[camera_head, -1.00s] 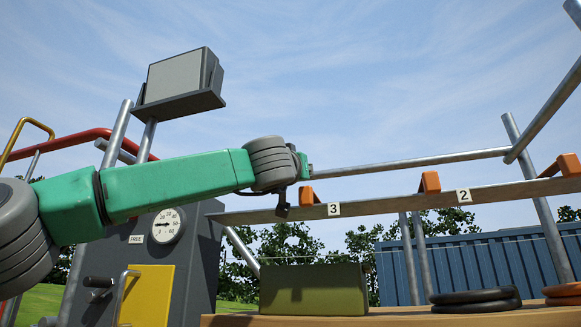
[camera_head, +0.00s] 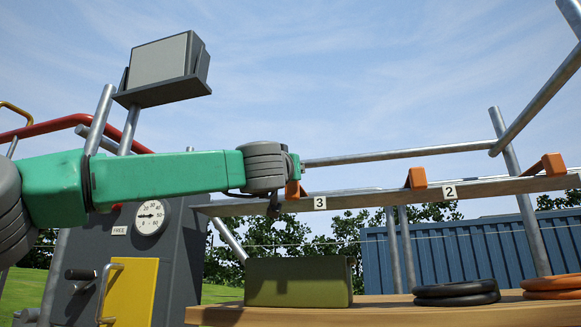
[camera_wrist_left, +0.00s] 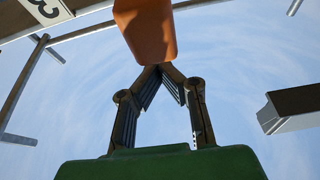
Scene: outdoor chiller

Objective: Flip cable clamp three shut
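Clamp three is an orange flap (camera_head: 293,190) standing up on the metal rail (camera_head: 388,196) beside the label 3 (camera_head: 320,203). Its upper part is partly hidden behind my left wrist in the head view. My left gripper (camera_head: 273,208) is just left of the flap. In the left wrist view the orange flap (camera_wrist_left: 146,30) fills the top middle, and the tips of my left gripper (camera_wrist_left: 160,68) come together at its lower edge. The fingers look shut, with nothing clearly between them. I cannot tell whether they touch the flap. My right gripper is not in view.
A second orange clamp (camera_head: 416,178) stands by label 2 (camera_head: 449,192), with another (camera_head: 553,165) further right. Below are a green box (camera_head: 298,284) and black rings (camera_head: 457,292) on a wooden top (camera_head: 390,311). A grey gauge cabinet (camera_head: 180,255) stands left.

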